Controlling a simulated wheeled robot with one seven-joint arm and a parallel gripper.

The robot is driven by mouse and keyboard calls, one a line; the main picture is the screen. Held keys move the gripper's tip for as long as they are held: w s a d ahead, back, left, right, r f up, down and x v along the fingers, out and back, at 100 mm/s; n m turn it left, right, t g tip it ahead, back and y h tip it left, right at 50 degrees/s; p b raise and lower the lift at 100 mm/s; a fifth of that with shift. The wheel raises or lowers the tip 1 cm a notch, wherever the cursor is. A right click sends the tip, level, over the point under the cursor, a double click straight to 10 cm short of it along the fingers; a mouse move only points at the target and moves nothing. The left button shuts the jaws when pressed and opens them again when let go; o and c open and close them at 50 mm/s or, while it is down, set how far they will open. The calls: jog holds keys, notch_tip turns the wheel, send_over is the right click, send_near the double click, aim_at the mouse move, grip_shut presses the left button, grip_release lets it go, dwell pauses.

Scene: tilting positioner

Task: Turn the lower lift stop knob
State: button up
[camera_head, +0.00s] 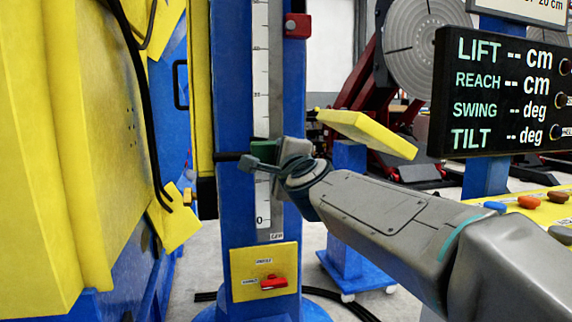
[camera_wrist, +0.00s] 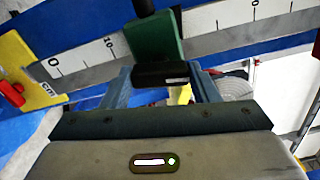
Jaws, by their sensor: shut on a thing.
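The lower lift stop is a green block (camera_head: 264,150) on the blue column beside the white scale, a little above its 0 mark. In the wrist view the green block (camera_wrist: 153,36) has a black knob (camera_wrist: 160,74) with a small white mark on its near face. My gripper (camera_wrist: 163,82) has one finger on each side of this knob and is shut on it. In the head view my gripper (camera_head: 262,163) is at the green block and hides the knob.
A red upper stop (camera_head: 297,25) sits higher on the blue column (camera_head: 232,90). A yellow plate with a red lever (camera_head: 274,282) is below. A dark display (camera_head: 500,92) shows dashes for lift, reach, swing and tilt. Yellow panels (camera_head: 90,130) stand close at left.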

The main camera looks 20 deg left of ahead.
jog(key=shift+w+d+m, duration=0.1)
jog(key=shift+d+m, duration=0.05)
jog(key=shift+m, duration=1.55)
jog(key=shift+m+b, duration=0.3)
jog(key=o, duration=0.7)
jog(key=shift+o, duration=1.4)
jog(key=shift+w+f, duration=0.1)
jog(key=shift+w, duration=0.1)
jog(key=shift+s, duration=0.1)
jog(key=v, duration=1.3)
jog(key=shift+s+d, duration=0.2)
jog(key=shift+s, duration=0.1)
